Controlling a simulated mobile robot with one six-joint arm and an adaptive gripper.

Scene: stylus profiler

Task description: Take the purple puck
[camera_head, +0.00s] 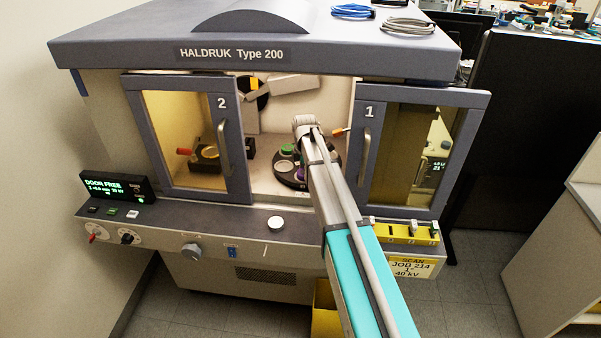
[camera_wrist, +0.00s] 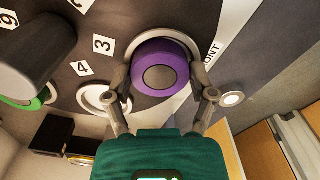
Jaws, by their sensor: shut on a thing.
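The purple puck (camera_wrist: 160,70) is in the middle of the wrist view, a round disc with a grey centre. My gripper (camera_wrist: 160,82) is shut on it, one finger on either side. The puck is at a pale-rimmed seat on the dark numbered carousel (camera_wrist: 72,62); whether it is lifted clear I cannot tell. In the head view, my arm reaches through the opening of the Haldruk cabinet to the carousel (camera_head: 284,178). Only a purple sliver shows there, beside my arm, which hides the gripper.
Door 2 (camera_head: 238,150) and door 1 (camera_head: 383,150) flank the opening. A green puck (camera_head: 287,149) is on the carousel. A dark block with a round ring (camera_head: 209,152) stands inside at left. A white disc (camera_head: 275,223) lies on the front ledge.

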